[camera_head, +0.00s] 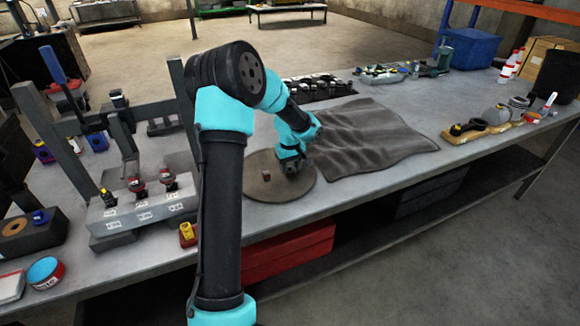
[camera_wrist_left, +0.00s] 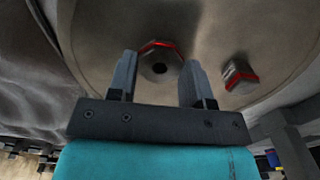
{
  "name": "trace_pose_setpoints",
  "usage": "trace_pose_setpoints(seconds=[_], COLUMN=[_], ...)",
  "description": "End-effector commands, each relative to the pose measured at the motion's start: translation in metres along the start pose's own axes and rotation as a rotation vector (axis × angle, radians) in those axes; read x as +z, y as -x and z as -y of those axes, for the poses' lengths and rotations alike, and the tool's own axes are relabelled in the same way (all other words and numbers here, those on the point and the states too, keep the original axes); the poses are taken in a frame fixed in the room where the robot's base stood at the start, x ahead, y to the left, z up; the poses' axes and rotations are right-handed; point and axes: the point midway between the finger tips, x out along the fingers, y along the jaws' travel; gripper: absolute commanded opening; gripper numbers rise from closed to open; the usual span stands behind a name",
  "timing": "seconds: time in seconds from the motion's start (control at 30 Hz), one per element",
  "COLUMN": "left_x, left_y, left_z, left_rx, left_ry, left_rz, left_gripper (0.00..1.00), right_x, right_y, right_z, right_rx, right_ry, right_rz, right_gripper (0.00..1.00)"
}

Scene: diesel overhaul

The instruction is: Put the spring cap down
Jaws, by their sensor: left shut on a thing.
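My left gripper (camera_head: 291,168) is low over the round brown mat (camera_head: 262,195) on the bench. In the left wrist view, its two fingers (camera_wrist_left: 159,68) are shut on the spring cap (camera_wrist_left: 160,56), a grey piece with a red-edged rim and a dark hole. The cap is hidden behind the gripper in the head view. It is over the mat, but I cannot tell whether it touches. A second small grey piece with a red band (camera_wrist_left: 238,75) lies on the mat, apart from the fingers; it also shows in the head view (camera_head: 266,176). My right gripper is not in view.
A dark crumpled cloth (camera_head: 370,140) lies right of the mat. A grey cylinder-head block (camera_head: 140,210) with several valve parts stands to the left. A black rack (camera_head: 320,88) is behind. The mat's front part is clear, near the bench edge.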

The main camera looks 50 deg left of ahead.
Motion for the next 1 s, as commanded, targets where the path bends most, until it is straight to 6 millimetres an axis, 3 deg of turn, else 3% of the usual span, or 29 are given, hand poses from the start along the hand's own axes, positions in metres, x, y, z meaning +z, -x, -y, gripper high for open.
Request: trace_pose_setpoints(seconds=[0.4, 0.43, 0.67, 1.0], left_x=[0.0000, 0.0000, -0.0001, -0.0002], left_y=[-0.0046, -0.0049, -0.0045, -0.0022], left_z=[0.0000, 0.0000, 0.0000, -0.0001], left_rx=[0.000, 0.000, 0.000, 0.001], left_ry=[0.001, 0.001, 0.001, 0.001], left_rz=[0.000, 0.000, 0.000, -0.001], left_gripper=[0.22, 0.47, 0.69, 0.71], right_x=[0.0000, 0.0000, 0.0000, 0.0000], right_y=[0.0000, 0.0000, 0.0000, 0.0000], right_z=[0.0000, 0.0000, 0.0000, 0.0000], right_rx=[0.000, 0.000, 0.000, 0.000], right_ry=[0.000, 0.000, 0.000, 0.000], right_rz=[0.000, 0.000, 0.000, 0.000], right_gripper=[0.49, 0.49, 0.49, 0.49])
